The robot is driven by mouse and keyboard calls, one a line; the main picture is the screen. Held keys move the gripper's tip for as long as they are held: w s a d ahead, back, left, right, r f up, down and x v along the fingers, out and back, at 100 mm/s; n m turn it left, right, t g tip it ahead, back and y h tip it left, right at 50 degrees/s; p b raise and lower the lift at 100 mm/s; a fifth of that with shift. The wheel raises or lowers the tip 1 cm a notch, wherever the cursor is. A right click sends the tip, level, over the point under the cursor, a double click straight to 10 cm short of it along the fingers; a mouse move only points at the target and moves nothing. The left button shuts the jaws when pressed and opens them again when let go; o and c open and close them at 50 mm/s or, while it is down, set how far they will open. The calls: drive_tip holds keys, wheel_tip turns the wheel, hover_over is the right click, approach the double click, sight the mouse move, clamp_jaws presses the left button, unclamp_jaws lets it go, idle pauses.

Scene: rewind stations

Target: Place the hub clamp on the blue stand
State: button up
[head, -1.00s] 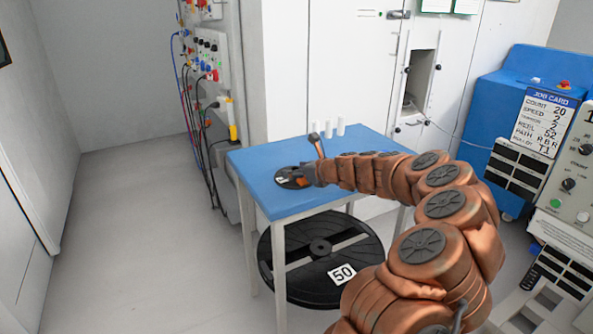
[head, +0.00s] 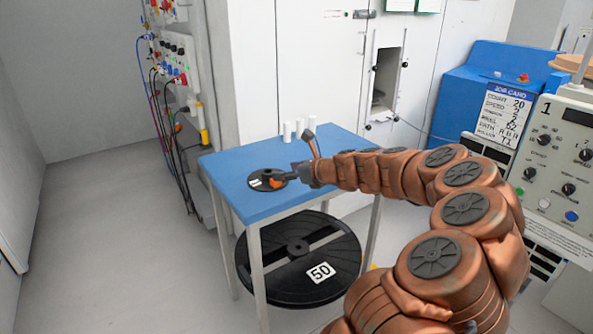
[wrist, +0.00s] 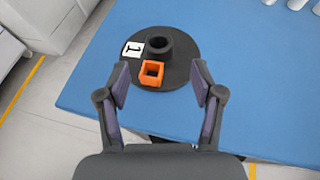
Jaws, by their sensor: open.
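A small orange square piece with a hole (wrist: 152,73), seemingly the hub clamp, rests on a black disc (wrist: 180,72) beside its raised round hub. The disc bears a white label "1" and lies on the blue-topped stand (wrist: 250,95). In the head view the orange piece (head: 276,183) shows at the right of the disc on the blue stand (head: 240,208). My gripper (wrist: 160,84) is open and empty. Its fingers stand apart to the left and right, on the near side of the orange piece, not touching it. In the head view my gripper (head: 297,174) is right of the disc.
Several white cylinders (head: 299,127) stand at the stand's back edge. A large black reel marked 50 (head: 300,262) lies beneath the stand. Cables (head: 160,110) hang at the left, and a control panel (head: 560,165) stands at the right. Floor at the left is clear.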

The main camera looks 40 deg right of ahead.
drive_tip(key=shift+v, duration=1.8)
drive_tip(key=shift+a, duration=0.1)
